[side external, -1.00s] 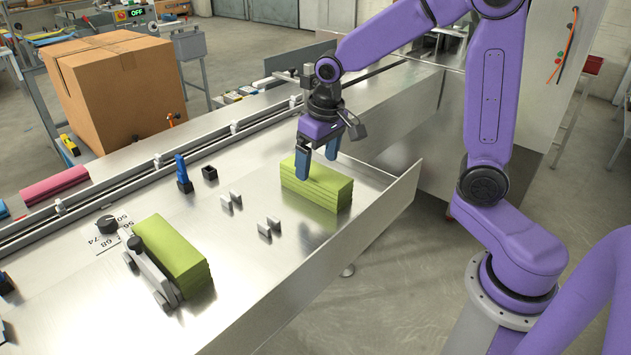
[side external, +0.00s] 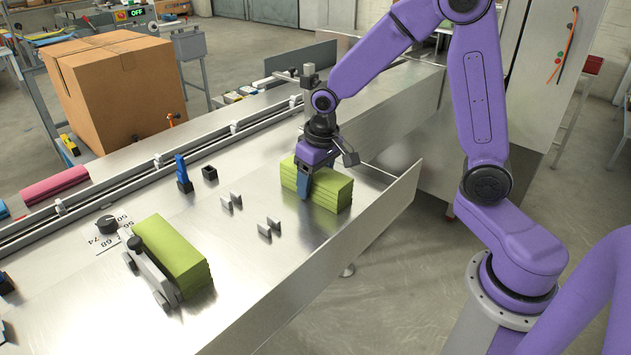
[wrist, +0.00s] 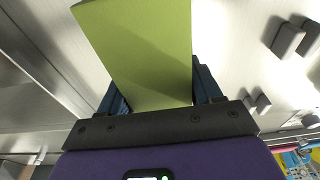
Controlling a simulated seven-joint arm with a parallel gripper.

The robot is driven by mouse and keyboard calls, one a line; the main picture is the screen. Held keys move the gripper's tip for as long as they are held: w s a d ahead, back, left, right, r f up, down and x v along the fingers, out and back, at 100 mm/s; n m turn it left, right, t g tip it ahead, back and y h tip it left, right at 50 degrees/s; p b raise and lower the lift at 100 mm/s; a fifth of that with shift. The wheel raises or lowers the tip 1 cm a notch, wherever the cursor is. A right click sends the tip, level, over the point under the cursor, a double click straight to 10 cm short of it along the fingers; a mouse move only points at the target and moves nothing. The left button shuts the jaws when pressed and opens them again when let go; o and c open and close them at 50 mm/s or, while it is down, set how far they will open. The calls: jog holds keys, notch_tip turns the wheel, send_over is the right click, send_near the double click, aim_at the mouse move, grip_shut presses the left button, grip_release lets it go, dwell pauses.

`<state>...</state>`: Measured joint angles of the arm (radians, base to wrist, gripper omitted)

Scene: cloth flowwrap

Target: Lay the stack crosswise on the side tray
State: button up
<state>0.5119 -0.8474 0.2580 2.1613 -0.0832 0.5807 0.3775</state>
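A green folded-cloth stack (side external: 328,190) lies flat at the right end of the steel deck. My gripper (side external: 304,182) is low over it, one blue finger in front of its near long side; the far finger is hidden. In the wrist view, the stack (wrist: 148,45) lies between the two blue fingers of my gripper (wrist: 160,92), which sit close against its edges. I cannot tell whether they press on it. A second green stack (side external: 172,255) lies on the deck at lower left, beside a grey guide bar (side external: 152,273). I cannot tell which surface is the side tray.
Small metal brackets (side external: 268,227) and (side external: 231,200) stand on the deck left of my gripper. A blue post (side external: 183,174) and a black cup (side external: 209,173) stand farther back. A raised steel lip (side external: 395,197) bounds the right end. The deck between the stacks is mostly clear.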

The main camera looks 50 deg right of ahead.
jog(key=shift+c, duration=0.8)
jog(key=shift+r, duration=0.15)
jog(key=shift+r, duration=0.3)
notch_tip(320, 180, up, 2)
jog(key=shift+w+r, duration=0.1)
jog(key=shift+r, duration=0.05)
jog(key=s+r, duration=0.4)
jog(key=r, duration=0.1)
jog(key=shift+s+d+r, duration=0.15)
jog(key=shift+s, duration=0.1)
jog(key=s+r, duration=0.4)
jog(key=s, duration=0.5)
jog(key=shift+m, duration=0.9)
jog(key=w, duration=0.6)
jog(key=shift+w+d+f, duration=0.35)
jog(key=shift+d, duration=0.05)
jog(key=w+d+f+m, duration=0.1)
jog(key=w+d+f, duration=0.1)
jog(key=w, duration=0.6)
jog(key=shift+f+m+h, duration=0.3)
jog(key=shift+f+m, duration=0.1)
jog(key=shift+f, duration=0.25)
jog(key=shift+d, duration=0.1)
